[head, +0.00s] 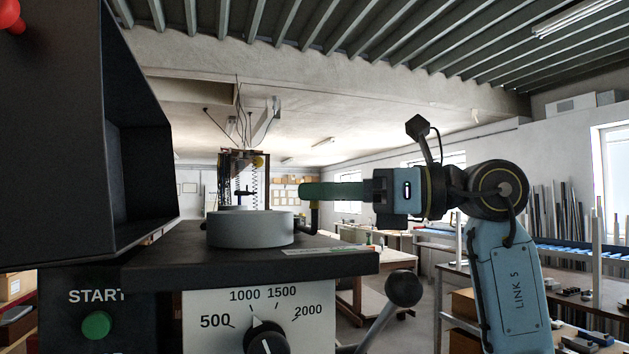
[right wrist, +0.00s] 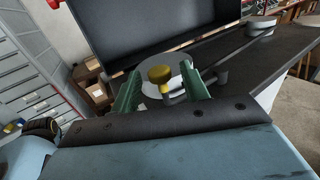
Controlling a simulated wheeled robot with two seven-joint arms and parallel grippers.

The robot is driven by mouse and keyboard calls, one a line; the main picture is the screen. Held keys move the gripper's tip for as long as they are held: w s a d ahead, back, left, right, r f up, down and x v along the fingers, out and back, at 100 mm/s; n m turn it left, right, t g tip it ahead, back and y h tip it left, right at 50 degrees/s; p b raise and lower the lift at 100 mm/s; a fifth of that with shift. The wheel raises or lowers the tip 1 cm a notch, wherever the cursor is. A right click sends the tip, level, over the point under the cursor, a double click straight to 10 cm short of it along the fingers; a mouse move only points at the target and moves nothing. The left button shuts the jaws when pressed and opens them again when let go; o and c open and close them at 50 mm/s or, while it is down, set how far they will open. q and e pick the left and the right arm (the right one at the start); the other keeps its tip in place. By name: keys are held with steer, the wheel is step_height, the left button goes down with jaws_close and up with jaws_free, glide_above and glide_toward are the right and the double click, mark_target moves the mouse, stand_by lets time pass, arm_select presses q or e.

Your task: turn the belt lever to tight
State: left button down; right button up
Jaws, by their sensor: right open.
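In the head view a dark bent rod (head: 314,219), probably part of this lever, stands at the right of the grey pulley (head: 250,229) on the machine's dark top. My right gripper (head: 306,190) reaches in from the right at that rod. In the right wrist view its green fingers (right wrist: 160,92) are apart, with the yellow knob showing between them. I cannot tell whether they touch it. The left gripper is not in view.
A dark open guard (head: 150,170) rises at the left. The machine's front has a green START button (head: 96,325), a speed dial (head: 266,340) and a black ball-ended lever (head: 404,288). A label plate (head: 325,249) lies on the top. Workbenches stand behind at the right.

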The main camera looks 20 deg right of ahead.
steer(key=shift+x, duration=0.85)
steer(key=shift+d, duration=0.1)
jaws_close()
